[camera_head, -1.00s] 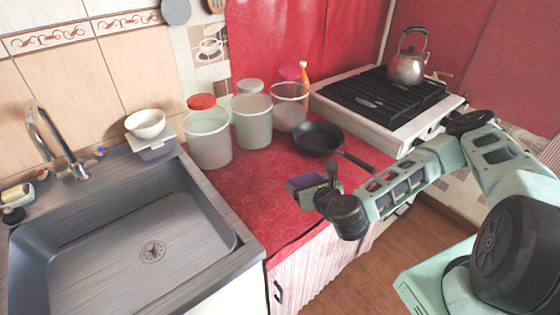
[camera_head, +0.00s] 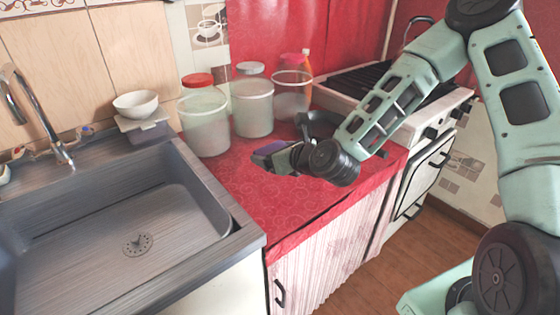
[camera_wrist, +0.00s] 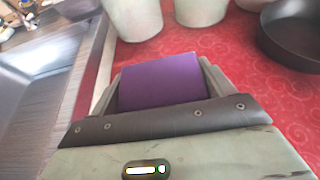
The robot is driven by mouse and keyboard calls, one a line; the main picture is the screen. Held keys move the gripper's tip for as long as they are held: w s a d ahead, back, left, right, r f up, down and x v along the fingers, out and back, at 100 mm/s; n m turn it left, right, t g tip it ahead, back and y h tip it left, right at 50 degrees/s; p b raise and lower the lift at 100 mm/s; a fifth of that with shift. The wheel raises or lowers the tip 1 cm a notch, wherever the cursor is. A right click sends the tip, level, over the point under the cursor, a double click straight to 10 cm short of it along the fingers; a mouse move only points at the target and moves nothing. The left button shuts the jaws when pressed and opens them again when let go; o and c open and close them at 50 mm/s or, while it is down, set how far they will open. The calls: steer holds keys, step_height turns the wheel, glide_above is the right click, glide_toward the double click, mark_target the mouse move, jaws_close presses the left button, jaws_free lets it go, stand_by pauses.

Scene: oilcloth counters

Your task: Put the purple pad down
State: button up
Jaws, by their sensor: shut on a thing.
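The purple pad (camera_wrist: 162,80) is held between the fingers of my gripper (camera_wrist: 160,88), which is shut on it. In the head view, the pad (camera_head: 270,148) shows as a small purple patch at the tip of my gripper (camera_head: 273,156). My gripper is over the red oilcloth counter (camera_head: 243,185), in front of the tubs. I cannot tell whether the pad touches the counter.
Several pale tubs, one with a red lid (camera_head: 204,125), stand at the back of the counter. A dark pan (camera_wrist: 292,36) is to the right, partly behind my arm in the head view. The sink (camera_head: 120,225) is left, the stove (camera_head: 400,105) right. Bare red counter lies around my gripper.

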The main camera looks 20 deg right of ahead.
mark_target(275, 184)
steer(key=shift+f+b, duration=0.35)
steer(key=shift+f, duration=3.65)
steer(key=shift+f, duration=0.1)
steer(key=o, duration=0.9)
